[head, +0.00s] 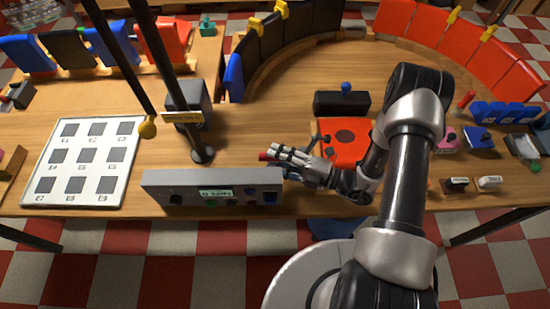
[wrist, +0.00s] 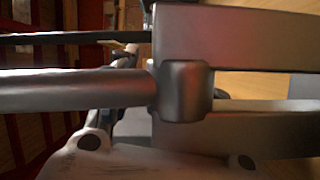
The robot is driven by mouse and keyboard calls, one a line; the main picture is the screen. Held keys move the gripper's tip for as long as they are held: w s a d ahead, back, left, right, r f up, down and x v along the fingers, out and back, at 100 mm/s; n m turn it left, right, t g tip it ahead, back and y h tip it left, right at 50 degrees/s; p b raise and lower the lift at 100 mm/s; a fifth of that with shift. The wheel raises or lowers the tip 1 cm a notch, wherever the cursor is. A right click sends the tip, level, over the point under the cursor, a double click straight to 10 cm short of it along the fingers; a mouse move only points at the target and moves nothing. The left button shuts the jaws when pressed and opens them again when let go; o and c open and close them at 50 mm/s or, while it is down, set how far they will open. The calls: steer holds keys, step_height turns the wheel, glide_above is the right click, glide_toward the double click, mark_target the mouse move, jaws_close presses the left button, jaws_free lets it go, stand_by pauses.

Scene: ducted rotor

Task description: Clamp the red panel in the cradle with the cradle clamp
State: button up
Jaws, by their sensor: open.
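The red panel (head: 347,153) lies flat right of centre in the head view, with dark round patches on its face. The cradle under it is mostly hidden. A dark upright piece (head: 317,139) at the panel's left edge may be part of the cradle clamp. My gripper (head: 278,153) is open, left of the panel and behind the grey box's right end, pointing left. A small red tip (head: 263,156) shows just beyond its fingers; I cannot tell whether it is touched. In the wrist view, a grey rod (wrist: 75,90) and collar (wrist: 185,90) fill the near view.
A grey box with labels (head: 160,178) stands at the front edge, close to my gripper. A black block with a blue knob (head: 341,103) stands behind the panel. A white marked board (head: 127,121) lies at the left. Open wood lies behind my gripper.

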steer(key=shift+w+a, duration=0.2)
steer(key=shift+a, duration=0.2)
steer(key=shift+c, duration=0.3)
jaws_close()
stand_by(0.3)
